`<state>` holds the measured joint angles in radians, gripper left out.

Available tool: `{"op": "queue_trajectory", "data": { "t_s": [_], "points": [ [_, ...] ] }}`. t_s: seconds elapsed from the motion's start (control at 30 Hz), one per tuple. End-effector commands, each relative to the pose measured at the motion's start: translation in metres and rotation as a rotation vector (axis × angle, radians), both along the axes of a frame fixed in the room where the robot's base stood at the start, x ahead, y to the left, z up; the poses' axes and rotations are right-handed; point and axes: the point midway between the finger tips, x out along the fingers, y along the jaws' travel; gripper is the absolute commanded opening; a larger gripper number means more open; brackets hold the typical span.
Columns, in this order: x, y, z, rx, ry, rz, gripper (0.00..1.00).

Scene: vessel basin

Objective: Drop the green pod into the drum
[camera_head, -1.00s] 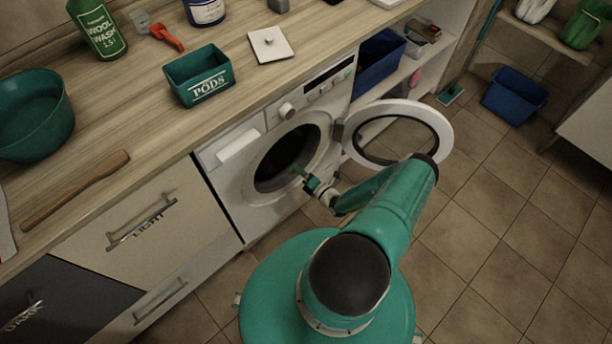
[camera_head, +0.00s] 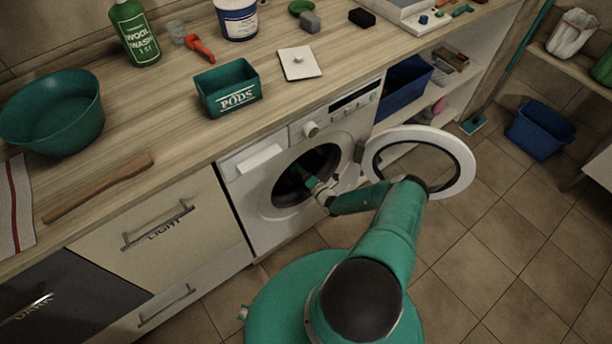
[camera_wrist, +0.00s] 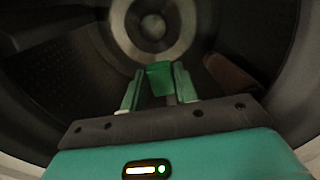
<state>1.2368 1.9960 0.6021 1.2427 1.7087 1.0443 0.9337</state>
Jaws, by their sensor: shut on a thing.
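The green pod (camera_wrist: 160,79) is between the fingertips of my gripper (camera_wrist: 158,88) in the wrist view. My gripper is shut on it. The drum (camera_wrist: 62,75) surrounds the gripper and pod in the wrist view, with its pale round hub (camera_wrist: 153,27) straight ahead. In the head view my gripper (camera_head: 309,182) reaches into the round opening of the drum (camera_head: 296,180) of the white washing machine. The pod is too small and dark to make out there. A brownish thing (camera_wrist: 232,75) lies in the drum on the right.
The washer's round door (camera_head: 466,165) stands open to the right of the opening, close to my arm. The teal PODS box (camera_head: 228,90) stands on the counter above. A blue bin (camera_head: 540,130) is on the tiled floor at the right.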

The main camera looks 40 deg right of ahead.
Motion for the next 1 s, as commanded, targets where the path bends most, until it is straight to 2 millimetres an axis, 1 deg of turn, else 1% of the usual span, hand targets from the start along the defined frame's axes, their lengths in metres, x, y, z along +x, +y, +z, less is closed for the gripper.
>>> {"op": "queue_trajectory", "data": {
  "t_s": [0.3,0.43,0.63,1.0],
  "points": [
    [0.034,0.002,0.0,-0.001,-0.001,0.001,0.09],
    [0.045,0.002,0.0,0.0,0.001,0.002,0.09],
    [0.051,0.002,0.0,0.0,0.0,0.0,0.09],
    [0.051,0.002,0.0,0.0,0.0,0.0,0.09]
  ]
}}
